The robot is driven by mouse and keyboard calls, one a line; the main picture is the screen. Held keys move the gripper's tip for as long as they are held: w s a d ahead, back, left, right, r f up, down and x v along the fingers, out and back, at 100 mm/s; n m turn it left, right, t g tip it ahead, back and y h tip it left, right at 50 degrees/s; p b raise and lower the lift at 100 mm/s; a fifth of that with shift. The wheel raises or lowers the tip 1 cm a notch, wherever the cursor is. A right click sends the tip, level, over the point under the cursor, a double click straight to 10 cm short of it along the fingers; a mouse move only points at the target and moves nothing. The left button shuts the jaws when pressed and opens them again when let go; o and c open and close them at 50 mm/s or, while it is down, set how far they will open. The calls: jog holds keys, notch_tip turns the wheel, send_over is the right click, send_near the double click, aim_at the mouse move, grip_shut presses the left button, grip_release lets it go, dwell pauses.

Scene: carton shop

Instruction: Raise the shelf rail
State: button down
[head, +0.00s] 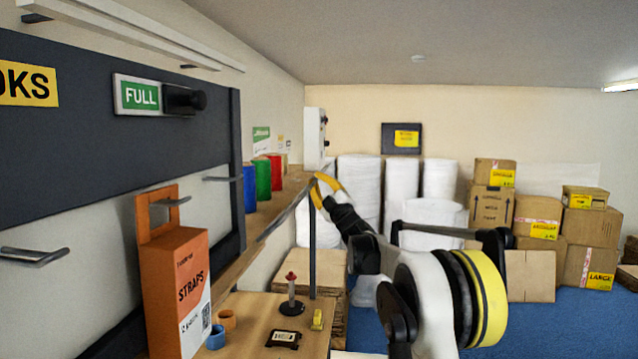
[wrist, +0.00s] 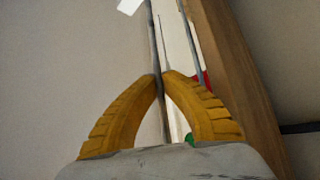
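The shelf rail (head: 285,213) is a thin grey bar along the front of the wall shelf (head: 266,206), slanting across the head view. My gripper (head: 318,178) has yellow fingers and is at the rail's far end. In the wrist view, my gripper (wrist: 161,74) has its fingertips nearly together, with the thin rail (wrist: 161,108) running between them. The fingers look shut on it. The exact contact at the tips is too small to see clearly.
Blue, green and red rolls (head: 263,178) stand on the shelf. Below is a wooden bench (head: 250,302) with an orange STRAPS box (head: 178,280) at its left. White wrapped rolls (head: 360,185) and stacked cartons (head: 540,230) stand behind. Blue floor is clear at right.

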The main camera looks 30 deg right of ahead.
jog(key=shift+w+a+r+n+g+y+p, duration=0.15)
jog(key=shift+r+n+g+y+p, duration=0.1)
jog(key=shift+n+g+y, duration=0.25)
jog(key=shift+w+a+r+n+g+y+p, duration=0.1)
jog(key=shift+r+n+g+y+p, duration=0.15)
jog(key=shift+n, duration=0.45)
jog(key=shift+f, duration=0.1)
jog(key=c, duration=1.6)
grip_release()
jog(key=shift+o, duration=0.2)
jog(key=v, duration=1.2)
jog(key=shift+a, duration=0.1)
